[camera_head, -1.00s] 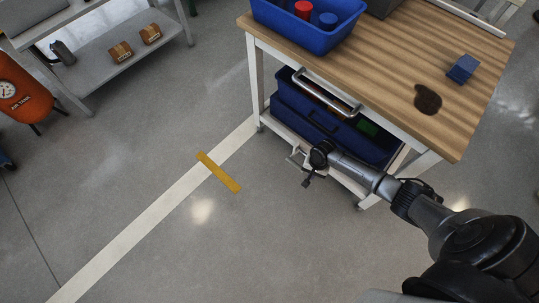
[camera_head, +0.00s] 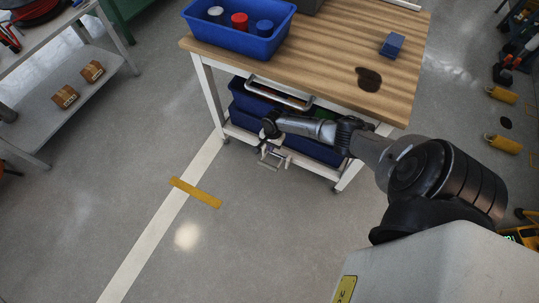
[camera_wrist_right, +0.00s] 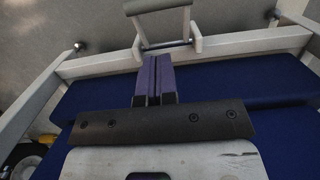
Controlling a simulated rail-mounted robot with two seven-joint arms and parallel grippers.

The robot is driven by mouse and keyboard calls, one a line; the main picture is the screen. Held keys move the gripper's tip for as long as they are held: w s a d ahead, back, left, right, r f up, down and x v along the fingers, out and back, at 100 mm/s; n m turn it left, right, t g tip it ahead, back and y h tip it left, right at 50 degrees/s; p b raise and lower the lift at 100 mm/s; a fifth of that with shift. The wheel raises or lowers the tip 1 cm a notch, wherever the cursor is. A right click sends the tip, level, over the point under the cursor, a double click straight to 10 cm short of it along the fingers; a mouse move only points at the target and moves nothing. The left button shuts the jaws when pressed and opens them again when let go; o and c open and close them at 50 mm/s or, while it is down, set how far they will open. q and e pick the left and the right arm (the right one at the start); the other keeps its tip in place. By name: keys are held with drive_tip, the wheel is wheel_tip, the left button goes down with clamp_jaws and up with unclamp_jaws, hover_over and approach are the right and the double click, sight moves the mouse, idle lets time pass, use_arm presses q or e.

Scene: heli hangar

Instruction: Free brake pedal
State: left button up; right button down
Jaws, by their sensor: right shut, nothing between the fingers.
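The brake pedal sits low on the front of the wooden-topped cart (camera_head: 310,65). In the right wrist view the pedal (camera_wrist_right: 160,8) is a grey-green plate on a pale bracket fixed to the cart's lower white rail. In the head view the pedal (camera_head: 271,160) is small and partly hidden by my right gripper. My right gripper (camera_head: 269,146) is low in front of the cart. In the right wrist view its purple fingers (camera_wrist_right: 155,78) are shut and empty, pointing at the bracket; contact cannot be told. My left gripper is not in view.
The cart carries a blue bin (camera_head: 238,40) with cans, a blue block (camera_head: 392,45) and a dark stain (camera_head: 369,78). Blue cases (camera_head: 250,97) fill its lower shelf. A grey shelf (camera_head: 60,115) stands left.

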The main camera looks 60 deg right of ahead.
wheel_tip(320, 180, down, 10)
drive_tip(key=a+b, duration=0.1)
drive_tip(key=b, duration=0.6)
drive_tip(key=shift+a, duration=0.2)
drive_tip(key=shift+r, duration=0.1)
